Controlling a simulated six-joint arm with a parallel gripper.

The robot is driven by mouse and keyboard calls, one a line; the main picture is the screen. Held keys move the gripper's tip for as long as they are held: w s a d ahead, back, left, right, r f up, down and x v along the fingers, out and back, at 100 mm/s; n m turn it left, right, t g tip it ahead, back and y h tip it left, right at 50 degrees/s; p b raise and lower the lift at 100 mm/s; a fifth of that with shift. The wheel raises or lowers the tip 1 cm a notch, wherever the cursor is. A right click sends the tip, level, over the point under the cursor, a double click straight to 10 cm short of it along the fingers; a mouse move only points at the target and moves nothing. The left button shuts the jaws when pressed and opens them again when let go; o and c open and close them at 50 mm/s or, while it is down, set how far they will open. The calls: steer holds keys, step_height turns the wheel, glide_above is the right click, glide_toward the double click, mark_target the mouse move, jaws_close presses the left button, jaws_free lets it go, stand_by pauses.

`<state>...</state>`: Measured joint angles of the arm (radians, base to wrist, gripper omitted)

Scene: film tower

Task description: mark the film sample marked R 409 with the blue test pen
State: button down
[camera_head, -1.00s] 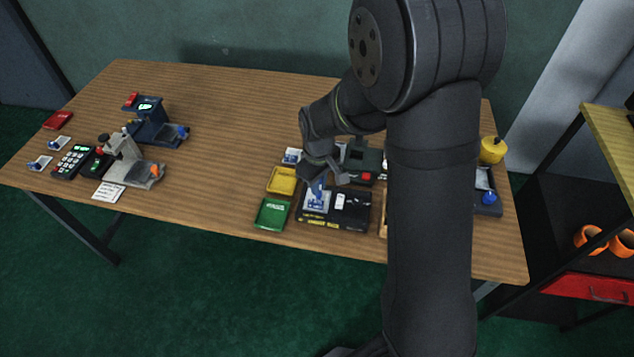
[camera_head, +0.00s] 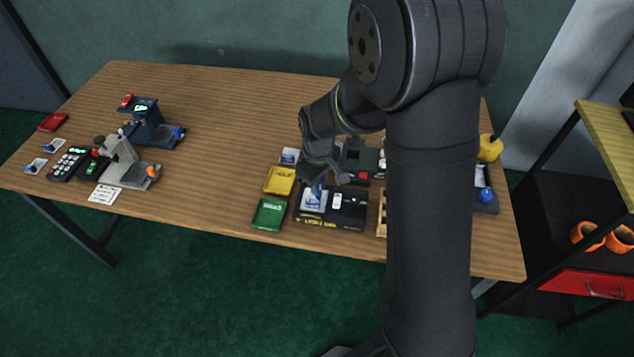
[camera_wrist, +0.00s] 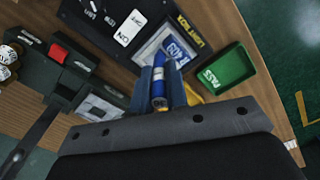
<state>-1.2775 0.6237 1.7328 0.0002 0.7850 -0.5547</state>
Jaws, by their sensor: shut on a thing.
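My gripper (camera_head: 324,178) is shut on the blue test pen. In the wrist view the blue pen (camera_wrist: 158,90), with a yellow band, sits between the fingers (camera_wrist: 160,95). Beyond it lies a film sample (camera_wrist: 174,45) with a blue, white-lettered label; the label's end seems to read 409, partly hidden by the pen and fingers. The sample (camera_head: 312,201) lies on the left part of the black light box (camera_head: 345,221). The pen points down over the sample; I cannot tell whether its tip touches.
A green PASS tray (camera_head: 268,214) and a yellow tray (camera_head: 279,181) stand left of the light box. A dark device with a red button (camera_head: 363,176) stands behind it. Two stands, blue (camera_head: 148,125) and grey (camera_head: 118,160), are at the left. The table's middle left is clear.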

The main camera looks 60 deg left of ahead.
steer(key=shift+r, duration=3.55)
steer(key=shift+w, duration=0.1)
steer(key=w+d+f+m, duration=0.2)
steer(key=w+d+m, duration=0.4)
steer(key=w, duration=0.7)
steer(key=w+d+f+m, duration=0.1)
steer(key=w+d+m, duration=0.3)
steer(key=w+d, duration=0.7)
steer(key=w+d+f+m, duration=0.1)
steer(key=w+d+m, duration=0.2)
steer(key=d, duration=0.6)
steer(key=w+d+f+m, duration=0.2)
steer(key=w+d+m, duration=0.2)
steer(key=w+d, duration=0.3)
steer(key=w+d+f+m, duration=0.1)
steer(key=w+d+m, duration=0.3)
steer(key=d, duration=0.9)
steer(key=shift+w+d+f, duration=0.15)
steer(key=shift+w+f, duration=0.05)
steer(key=shift+w, duration=0.65)
